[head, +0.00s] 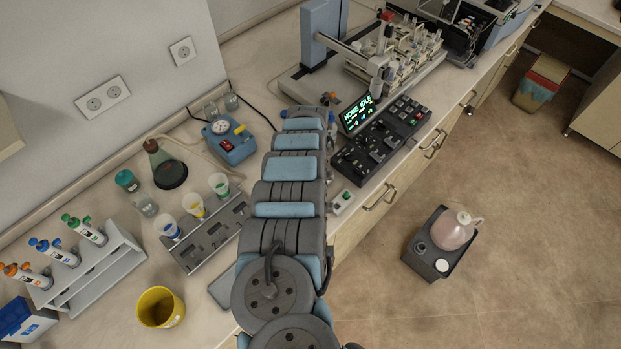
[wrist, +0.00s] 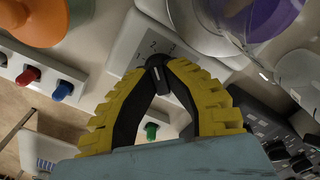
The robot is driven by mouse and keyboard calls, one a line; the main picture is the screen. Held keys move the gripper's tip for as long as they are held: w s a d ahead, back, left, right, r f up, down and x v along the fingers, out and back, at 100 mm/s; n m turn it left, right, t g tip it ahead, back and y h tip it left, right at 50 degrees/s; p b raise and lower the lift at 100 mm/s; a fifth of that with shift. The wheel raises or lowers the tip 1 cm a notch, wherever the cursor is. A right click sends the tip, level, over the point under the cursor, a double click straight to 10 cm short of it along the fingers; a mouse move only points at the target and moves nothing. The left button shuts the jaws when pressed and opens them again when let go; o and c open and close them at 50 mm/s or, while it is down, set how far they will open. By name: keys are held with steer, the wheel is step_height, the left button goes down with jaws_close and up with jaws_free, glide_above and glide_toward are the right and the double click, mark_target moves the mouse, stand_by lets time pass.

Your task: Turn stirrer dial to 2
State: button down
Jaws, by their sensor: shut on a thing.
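The stirrer dial (wrist: 157,76) is a small black knob with a pale pointer line. It sits on a white stirrer housing (wrist: 126,52) with small printed digits beside the dial. In the wrist view my gripper (wrist: 158,68) has its yellow-padded, black-faced fingers closed with their tips on the dial. The fingers and the tilted view hide part of the scale, and I cannot tell exactly which digit the pointer faces. In the head view my arm hides the gripper, the dial and the stirrer.
In the wrist view, glassware with purple content (wrist: 268,18) and an orange round object (wrist: 36,20) are close by. A green button (wrist: 151,131) shows between the fingers. A black knob panel (head: 382,140) lies right of my arm; a blue dial device (head: 229,140) stands left.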

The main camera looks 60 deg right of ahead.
stand_by(0.4)
steer(key=c, duration=1.1)
jaws_free()
step_height(320, 180, up, 12)
